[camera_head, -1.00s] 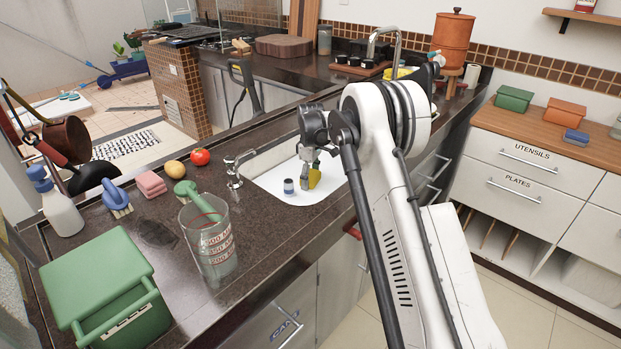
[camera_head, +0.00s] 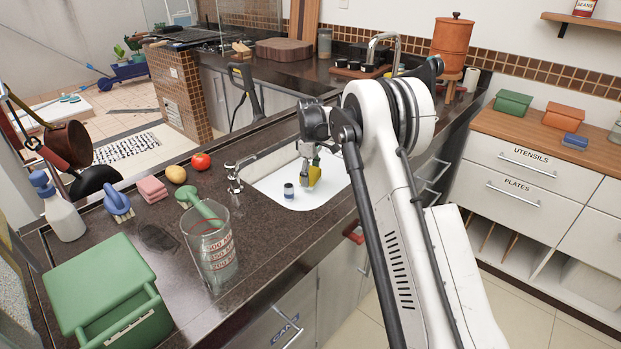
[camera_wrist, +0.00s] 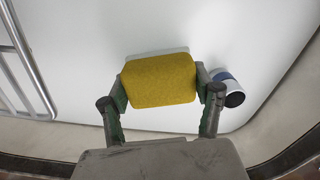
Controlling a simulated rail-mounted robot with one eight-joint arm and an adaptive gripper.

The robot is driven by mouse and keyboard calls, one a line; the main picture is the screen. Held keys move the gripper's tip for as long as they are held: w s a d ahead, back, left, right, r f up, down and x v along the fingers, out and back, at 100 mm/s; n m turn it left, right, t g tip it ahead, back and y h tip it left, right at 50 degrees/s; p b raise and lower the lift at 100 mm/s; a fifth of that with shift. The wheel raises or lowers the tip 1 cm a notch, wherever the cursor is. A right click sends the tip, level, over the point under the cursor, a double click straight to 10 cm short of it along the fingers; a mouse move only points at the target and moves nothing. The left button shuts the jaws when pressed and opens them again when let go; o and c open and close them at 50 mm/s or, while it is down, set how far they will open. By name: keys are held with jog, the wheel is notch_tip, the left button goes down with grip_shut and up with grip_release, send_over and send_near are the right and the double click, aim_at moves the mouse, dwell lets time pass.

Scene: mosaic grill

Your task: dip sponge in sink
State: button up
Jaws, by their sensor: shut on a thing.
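The yellow sponge (camera_wrist: 160,80) is between the two fingers of my gripper (camera_wrist: 162,90), which is shut on it. In the head view the sponge (camera_head: 314,176) shows at the end of my gripper (camera_head: 309,168), inside the white sink (camera_head: 270,188). In the wrist view the white sink floor (camera_wrist: 100,60) lies behind the sponge, and a grey-white edge shows along the sponge's far side. Whether the sponge touches the sink floor cannot be told. No water is visible.
A small white and blue cylinder (camera_head: 289,190) stands in the sink, close by the right finger in the wrist view (camera_wrist: 228,88). A metal faucet (camera_head: 234,176) rises at the sink's left. A glass measuring jug (camera_head: 211,245) and green bin (camera_head: 105,290) stand further left.

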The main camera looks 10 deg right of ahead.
notch_tip(320, 180, up, 13)
jog(key=p, duration=0.5)
dwell(1.0)
